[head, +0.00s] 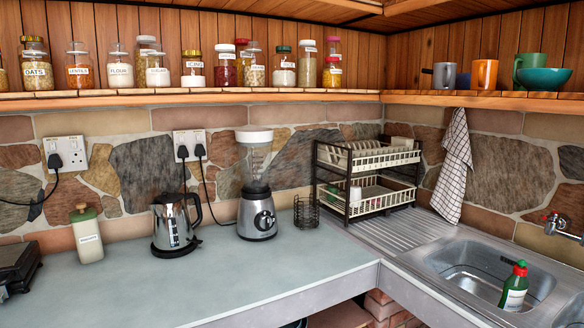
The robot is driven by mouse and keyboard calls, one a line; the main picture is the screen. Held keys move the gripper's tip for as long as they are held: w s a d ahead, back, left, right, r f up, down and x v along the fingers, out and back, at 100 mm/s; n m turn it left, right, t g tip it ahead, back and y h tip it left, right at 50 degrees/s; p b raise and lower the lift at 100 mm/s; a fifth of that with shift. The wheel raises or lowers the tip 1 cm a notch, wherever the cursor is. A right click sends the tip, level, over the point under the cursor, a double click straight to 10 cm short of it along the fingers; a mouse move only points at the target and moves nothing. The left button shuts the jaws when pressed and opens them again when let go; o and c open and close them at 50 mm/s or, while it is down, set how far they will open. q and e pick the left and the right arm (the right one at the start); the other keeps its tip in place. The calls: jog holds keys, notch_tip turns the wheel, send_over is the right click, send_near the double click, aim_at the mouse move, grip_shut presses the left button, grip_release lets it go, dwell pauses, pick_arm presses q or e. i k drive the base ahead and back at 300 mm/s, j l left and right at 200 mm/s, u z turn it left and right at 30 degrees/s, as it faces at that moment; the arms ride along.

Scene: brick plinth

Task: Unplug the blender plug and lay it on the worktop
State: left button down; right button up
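The blender (257,210), with a grey base, clear jug and white lid, stands on the pale worktop (215,275) against the stone wall. Behind it to the left is a white double socket (191,138) holding two black plugs. From the right-hand plug (200,151), a black cord runs down and right towards the blender, so it appears to be the blender plug; it is seated in the socket. The cord of the left-hand plug (182,154) drops behind the kettle. Neither of my grippers is in view.
A steel kettle (174,226) stands in front of the socket. A green-lidded canister (87,236) and dark appliance (16,268) are left; another socket (75,152) holds a plug. A wire holder (306,212), dish rack (352,205) and sink (470,272) are right. The front worktop is clear.

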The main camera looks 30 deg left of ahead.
aim_at(200, 151)
jog(key=u, duration=0.4)
jog(key=j+u, duration=0.15)
jog(key=u, duration=0.65)
jog(key=j+u, duration=0.1)
jog(key=u, duration=0.3)
jog(key=i+l+u, duration=0.1)
jog(key=i+l, duration=1.15)
jog(key=l, duration=0.1)
